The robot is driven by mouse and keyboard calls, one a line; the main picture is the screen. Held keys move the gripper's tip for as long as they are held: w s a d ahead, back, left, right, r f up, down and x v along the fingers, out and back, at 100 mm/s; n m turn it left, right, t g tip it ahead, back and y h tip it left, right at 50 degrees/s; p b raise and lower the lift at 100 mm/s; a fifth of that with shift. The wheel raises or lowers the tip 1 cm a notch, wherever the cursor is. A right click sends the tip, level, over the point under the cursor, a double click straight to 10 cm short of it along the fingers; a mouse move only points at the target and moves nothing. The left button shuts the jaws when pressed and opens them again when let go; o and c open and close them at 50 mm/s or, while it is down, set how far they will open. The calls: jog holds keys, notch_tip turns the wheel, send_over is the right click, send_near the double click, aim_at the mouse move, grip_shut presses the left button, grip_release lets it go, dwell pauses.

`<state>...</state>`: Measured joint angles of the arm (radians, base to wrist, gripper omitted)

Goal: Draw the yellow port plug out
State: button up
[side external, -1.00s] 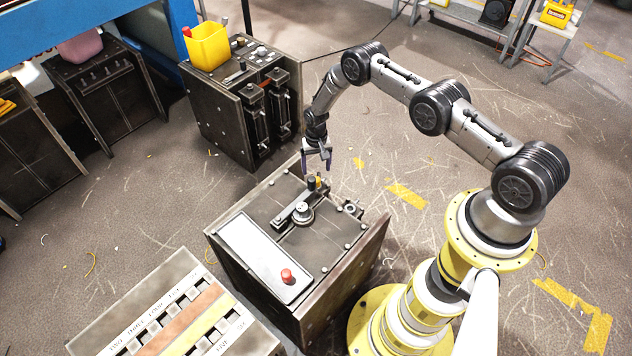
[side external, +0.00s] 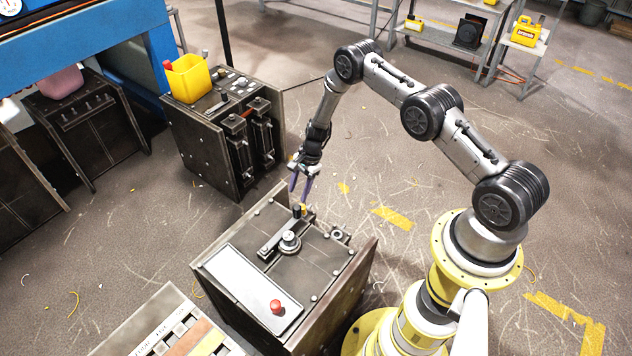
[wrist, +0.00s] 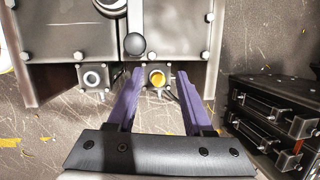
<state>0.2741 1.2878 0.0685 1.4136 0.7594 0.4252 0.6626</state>
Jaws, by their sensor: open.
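The yellow plug (wrist: 157,79) sits in the right one of two square metal ports on the side of a dark metal box, in the wrist view. My gripper (wrist: 160,74) is open, its two purple fingers apart with the plug between their tips in the picture. Whether the fingers reach around the port or stop short of it, I cannot tell. In the side view my gripper (side external: 299,190) is tilted downward at the far edge of the box (side external: 325,265).
A black ball knob (wrist: 134,44) on a lever is just above. A red button (side external: 276,306) is on the box top. A dark cabinet with a yellow container (side external: 190,79) stands behind.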

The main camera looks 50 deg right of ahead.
jog(key=s+d+m+t, duration=0.2)
jog(key=d+m, duration=0.4)
jog(key=m, duration=0.2)
jog(key=x, duration=1.3)
jog(key=shift+s+a+f, duration=0.1)
jog(key=shift+s+f, duration=0.1)
grip_shut()
jog(key=shift+r, duration=0.8)
dwell(0.4)
jog(key=shift+r, duration=2.05)
